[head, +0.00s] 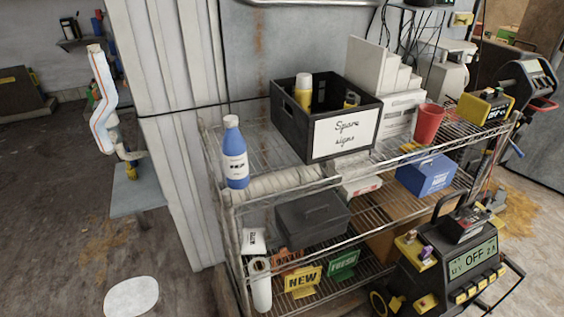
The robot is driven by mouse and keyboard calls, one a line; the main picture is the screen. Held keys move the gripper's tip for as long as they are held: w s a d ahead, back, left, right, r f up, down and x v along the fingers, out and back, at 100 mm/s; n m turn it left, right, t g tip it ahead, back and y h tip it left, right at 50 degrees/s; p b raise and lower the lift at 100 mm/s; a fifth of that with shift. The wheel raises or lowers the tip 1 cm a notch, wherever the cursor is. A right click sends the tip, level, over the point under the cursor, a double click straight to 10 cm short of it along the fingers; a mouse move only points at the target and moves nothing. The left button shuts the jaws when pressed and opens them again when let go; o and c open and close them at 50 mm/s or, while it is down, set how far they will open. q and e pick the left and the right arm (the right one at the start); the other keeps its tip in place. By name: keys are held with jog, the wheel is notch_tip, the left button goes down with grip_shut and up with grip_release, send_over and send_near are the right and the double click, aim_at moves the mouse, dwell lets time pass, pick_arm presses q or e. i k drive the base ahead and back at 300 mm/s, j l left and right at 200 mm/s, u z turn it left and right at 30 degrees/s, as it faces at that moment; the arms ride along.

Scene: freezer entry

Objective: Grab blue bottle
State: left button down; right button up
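The blue bottle (235,155) stands upright on the left end of the top shelf of a wire rack (286,186). I cannot make out either of my grippers in the head view.
Right of the bottle are a black "Spare signs" box (294,130), a red cup (428,124) and a yellow device (486,106). A pale panelled wall (170,110) rises behind the rack's left end. A black machine (440,266) stands at front right. Floor (60,210) is open at left.

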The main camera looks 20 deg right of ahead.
aim_at(234, 146)
jog(key=i+j+z, duration=0.15)
jog(key=j+z, duration=0.15)
jog(key=z, duration=0.15)
jog(key=i+j+z, duration=0.1)
jog(key=j+z, duration=0.3)
jog(key=i+j+z, duration=0.1)
jog(key=j+z, duration=0.2)
jog(key=z, duration=0.15)
